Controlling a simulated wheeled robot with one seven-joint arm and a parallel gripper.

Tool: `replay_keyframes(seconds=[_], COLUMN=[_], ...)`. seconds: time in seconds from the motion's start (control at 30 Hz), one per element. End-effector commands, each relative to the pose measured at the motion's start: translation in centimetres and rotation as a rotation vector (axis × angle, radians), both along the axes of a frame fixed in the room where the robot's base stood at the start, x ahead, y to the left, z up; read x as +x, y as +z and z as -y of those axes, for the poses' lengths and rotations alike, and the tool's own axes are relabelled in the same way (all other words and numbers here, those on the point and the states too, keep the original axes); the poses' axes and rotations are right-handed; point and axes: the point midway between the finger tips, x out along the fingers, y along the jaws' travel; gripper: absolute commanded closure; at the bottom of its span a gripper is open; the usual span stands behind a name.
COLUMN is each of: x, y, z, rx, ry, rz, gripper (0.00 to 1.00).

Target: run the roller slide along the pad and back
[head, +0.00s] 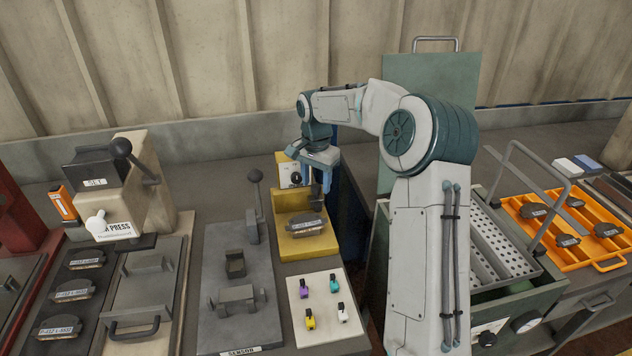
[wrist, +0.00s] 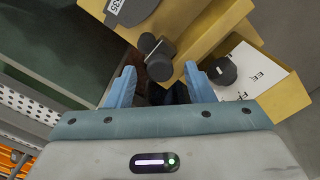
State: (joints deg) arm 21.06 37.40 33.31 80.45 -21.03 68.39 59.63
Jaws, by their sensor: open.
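The yellow fixture (head: 287,246) stands at the back of the bench, with a dark, labelled brake pad (head: 306,223) on its ledge. The pad also shows at the top of the wrist view (wrist: 135,8). A dark piece with rounded ends, which looks like the roller slide (wrist: 159,62), sits beside the pad at the fixture's edge. My gripper (wrist: 160,72) is open, its blue fingertips on either side of the roller piece and apart from it. In the head view my gripper (head: 318,184) points down over the fixture's right side, partly hiding the roller piece.
A black knob (wrist: 222,70) and a white printed card (wrist: 258,76) are on the fixture close to one fingertip. A white board (head: 322,310) with small coloured clips lies in front. A grey sensor plate (head: 235,325) with an upright lever is to the left.

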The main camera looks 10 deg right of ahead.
Motion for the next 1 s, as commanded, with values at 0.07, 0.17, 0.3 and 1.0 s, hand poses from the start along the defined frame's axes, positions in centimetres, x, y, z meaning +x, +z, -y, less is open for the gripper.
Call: replay_keyframes(seconds=[0.07, 0.17, 0.3, 1.0], x=[0.0, 0.0, 0.0, 0.0], y=[-0.6, -0.9, -0.9, -0.9], z=[0.0, 0.0, 0.0, -4.8], rx=[0.000, 0.000, 0.000, 0.001], ry=[0.001, 0.001, 0.001, 0.009], rz=[0.000, 0.000, 0.001, 0.002], gripper=[0.52, 0.52, 0.52, 1.00])
